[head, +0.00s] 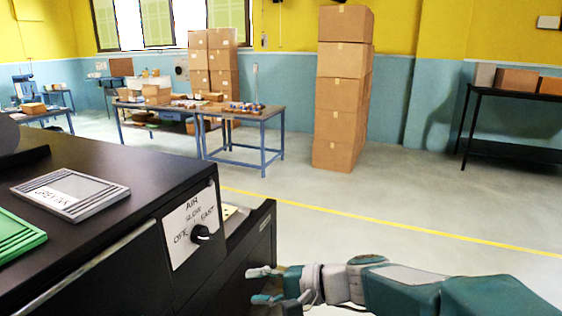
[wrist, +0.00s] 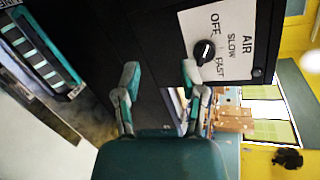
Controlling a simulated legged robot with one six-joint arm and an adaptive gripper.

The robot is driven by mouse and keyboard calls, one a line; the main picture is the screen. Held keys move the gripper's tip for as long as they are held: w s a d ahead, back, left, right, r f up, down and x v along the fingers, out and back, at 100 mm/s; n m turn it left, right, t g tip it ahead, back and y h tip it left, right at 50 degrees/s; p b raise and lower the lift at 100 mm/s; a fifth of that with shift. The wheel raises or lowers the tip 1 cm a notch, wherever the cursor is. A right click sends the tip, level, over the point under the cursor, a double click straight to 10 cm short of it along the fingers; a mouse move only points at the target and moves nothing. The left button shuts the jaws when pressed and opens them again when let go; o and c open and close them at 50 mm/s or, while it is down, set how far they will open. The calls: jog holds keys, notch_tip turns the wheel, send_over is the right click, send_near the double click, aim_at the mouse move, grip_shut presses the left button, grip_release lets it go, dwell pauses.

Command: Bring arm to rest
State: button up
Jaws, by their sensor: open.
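My gripper (head: 265,286) is at the lower middle of the head view, with my arm reaching in from the right. Its two fingers are spread apart with nothing between them. In the wrist view the open gripper (wrist: 160,74) points at the black cabinet front, with the fingers apart and empty. It is below and to the right of the black AIR knob (head: 201,233) in the head view and looks clear of it. The knob (wrist: 204,52) sits on a white panel marked OFF, SLOW and FAST. Its exact setting is hard to read.
The black cabinet (head: 130,190) fills the left, with a grey frame (head: 70,192) and a green frame (head: 15,238) on top. A drawer-like part (head: 264,238) juts out near my gripper. The floor (head: 420,235) to the right is clear. Stacked boxes (head: 342,90) stand farther back.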

jog(key=s+d+f+n+t+h, duration=0.1)
jog(key=s+d+n+h, duration=0.2)
jog(key=s+d+h, duration=0.4)
jog(key=s+d+f+n+t+h, duration=0.1)
jog(key=s+d+n+h, duration=0.2)
jog(key=s+d+h, duration=0.4)
jog(key=d, duration=0.5)
jog(key=shift+s+d+f, duration=0.2)
jog(key=shift+s+d, duration=0.05)
jog(key=shift+d, duration=0.15)
